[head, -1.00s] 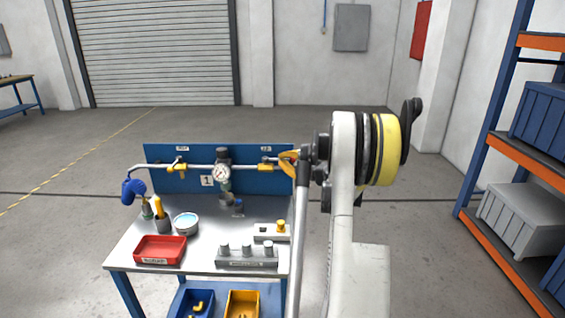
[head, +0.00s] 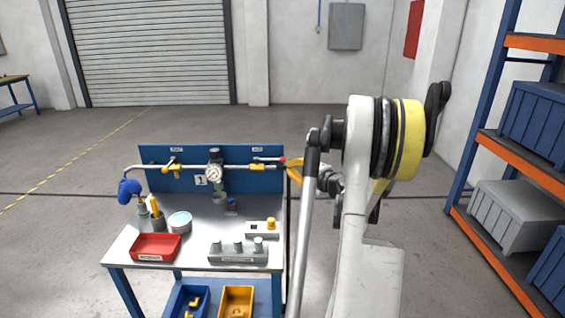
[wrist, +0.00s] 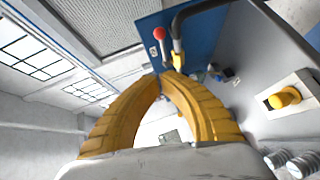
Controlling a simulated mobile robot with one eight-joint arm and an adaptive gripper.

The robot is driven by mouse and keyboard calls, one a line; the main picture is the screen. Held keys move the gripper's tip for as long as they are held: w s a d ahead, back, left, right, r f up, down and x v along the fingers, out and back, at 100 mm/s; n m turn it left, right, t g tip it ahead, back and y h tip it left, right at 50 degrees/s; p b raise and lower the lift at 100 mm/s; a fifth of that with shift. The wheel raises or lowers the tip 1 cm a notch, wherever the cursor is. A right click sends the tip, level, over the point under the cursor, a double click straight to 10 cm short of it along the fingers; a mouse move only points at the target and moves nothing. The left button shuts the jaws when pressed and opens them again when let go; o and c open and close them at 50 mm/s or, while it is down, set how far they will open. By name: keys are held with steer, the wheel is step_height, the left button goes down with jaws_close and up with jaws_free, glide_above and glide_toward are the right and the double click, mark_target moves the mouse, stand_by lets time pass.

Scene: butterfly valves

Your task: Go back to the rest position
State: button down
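My gripper (head: 292,171) has yellow fingers and is at the right edge of the blue bench panel (head: 240,182). In the wrist view its fingertips (wrist: 162,75) come together with nothing seen between them. The right yellow valve (head: 257,167) sits on the pipe, left of my gripper, with a red-tipped lever (head: 281,159). In the wrist view the red lever tip (wrist: 159,33) and yellow valve part (wrist: 178,58) lie beyond the fingertips, seemingly apart from them. The left yellow valve (head: 172,167) is farther along the pipe.
A gauge (head: 214,172) sits mid-pipe. The bench holds a red tray (head: 156,247), a bowl (head: 180,222) and a grey block with knobs (head: 238,256). Blue and orange shelving (head: 500,170) stands at the right. Open floor lies behind the bench.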

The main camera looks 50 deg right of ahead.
steer(key=shift+s, duration=0.4)
